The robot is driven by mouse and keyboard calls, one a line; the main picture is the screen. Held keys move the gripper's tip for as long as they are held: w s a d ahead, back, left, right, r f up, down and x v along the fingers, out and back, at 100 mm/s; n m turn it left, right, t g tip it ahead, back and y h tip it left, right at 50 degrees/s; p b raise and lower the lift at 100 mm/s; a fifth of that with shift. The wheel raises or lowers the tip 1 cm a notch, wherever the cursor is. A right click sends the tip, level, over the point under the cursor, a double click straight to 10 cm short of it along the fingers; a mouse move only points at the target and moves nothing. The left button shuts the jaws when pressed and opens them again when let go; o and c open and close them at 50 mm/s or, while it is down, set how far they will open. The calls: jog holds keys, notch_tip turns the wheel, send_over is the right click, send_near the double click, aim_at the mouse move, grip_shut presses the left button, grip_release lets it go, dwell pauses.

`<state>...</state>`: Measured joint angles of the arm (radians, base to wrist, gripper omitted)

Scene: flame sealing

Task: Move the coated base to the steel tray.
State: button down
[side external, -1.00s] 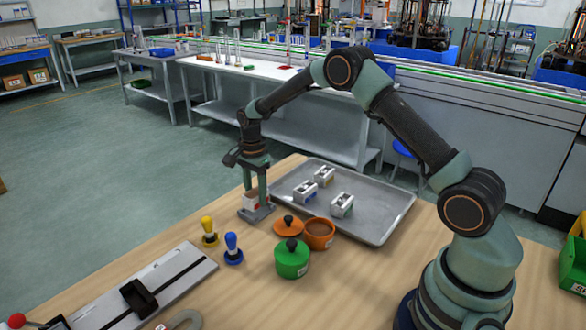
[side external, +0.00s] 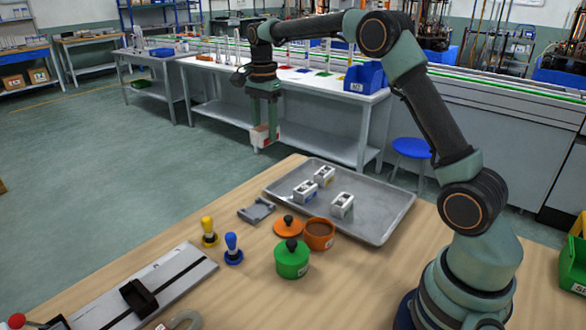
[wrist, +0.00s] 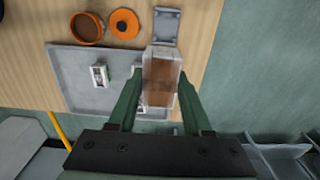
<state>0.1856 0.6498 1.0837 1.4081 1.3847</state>
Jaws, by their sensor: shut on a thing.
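The coated base (side external: 264,138) is a small pale block with a reddish-brown face, held upright between my gripper's fingers. My gripper (side external: 264,128) is shut on it and holds it high above the table, near the tray's far left side in the side view. In the wrist view, the coated base (wrist: 160,82) shows brown on top, between the fingers of my gripper (wrist: 158,74). The steel tray (side external: 380,214) lies on the table and also shows in the wrist view (wrist: 65,68).
The empty grey holder (side external: 257,210) sits left of the tray. An orange pot (side external: 319,234), its orange lid (side external: 288,228) and a green pot (side external: 292,260) stand in front. Yellow (side external: 209,231) and blue (side external: 233,249) stampers stand nearby. The tray's right part is bare.

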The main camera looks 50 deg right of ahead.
jog(key=s+d, duration=0.6)
jog(key=d, duration=0.6)
send_over(358, 194)
notch_tip(358, 194, down, 15)
jog(key=shift+f, duration=0.1)
jog(key=shift+d+f, duration=0.1)
jog(key=shift+f, duration=2.3)
jog(key=shift+f, duration=0.1)
jog(key=shift+c, duration=1.7)
grip_release()
